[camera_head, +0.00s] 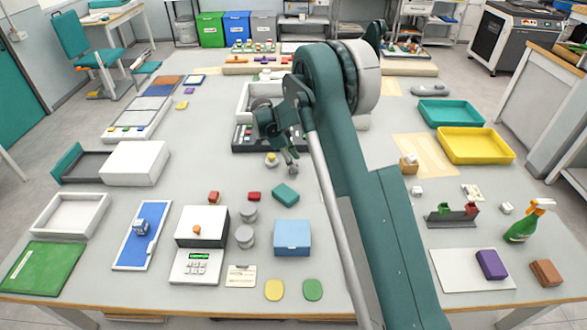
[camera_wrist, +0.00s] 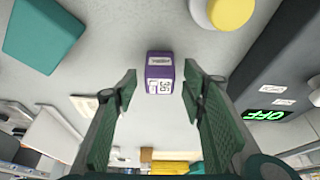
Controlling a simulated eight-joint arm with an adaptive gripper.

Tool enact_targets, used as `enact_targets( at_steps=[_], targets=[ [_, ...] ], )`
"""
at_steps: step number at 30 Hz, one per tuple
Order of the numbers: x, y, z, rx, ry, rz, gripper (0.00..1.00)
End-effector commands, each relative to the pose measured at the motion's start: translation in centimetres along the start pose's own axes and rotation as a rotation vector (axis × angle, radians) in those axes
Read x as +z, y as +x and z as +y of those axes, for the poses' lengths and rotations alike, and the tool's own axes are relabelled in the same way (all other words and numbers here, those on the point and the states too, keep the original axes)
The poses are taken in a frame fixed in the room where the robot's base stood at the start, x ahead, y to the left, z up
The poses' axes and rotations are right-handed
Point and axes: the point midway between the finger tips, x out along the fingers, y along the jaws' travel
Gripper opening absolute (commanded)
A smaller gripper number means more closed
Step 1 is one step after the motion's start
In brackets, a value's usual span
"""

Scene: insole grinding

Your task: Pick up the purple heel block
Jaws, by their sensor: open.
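A small purple heel block (camera_wrist: 158,76) with white labels lies on the grey table in the wrist view. My gripper (camera_wrist: 160,92) is open, with its two green fingers on either side of the block in the picture. A gap shows between each finger and the block. In the head view my gripper (camera_head: 290,164) is low over the middle of the table, and I cannot make out this small block there. A larger purple block (camera_head: 491,265) lies on a white board at the right front.
A teal block (camera_head: 285,195) lies in front of my gripper; it shows at upper left in the wrist view (camera_wrist: 44,34). A yellow-topped round piece (camera_wrist: 231,12) and a dark device with a green OFF display (camera_wrist: 264,115) are to the right there.

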Motion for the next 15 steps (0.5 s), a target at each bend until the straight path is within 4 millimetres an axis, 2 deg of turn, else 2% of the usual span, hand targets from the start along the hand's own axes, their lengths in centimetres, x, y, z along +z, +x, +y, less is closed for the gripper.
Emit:
enact_targets(
  at_steps=[4, 15],
  targets=[
    [-0.02, 0.99, 0.02, 0.0, 0.0, 0.0, 0.41],
    [-0.01, 1.09, 0.01, 0.0, -0.001, 0.0, 0.41]
  ],
)
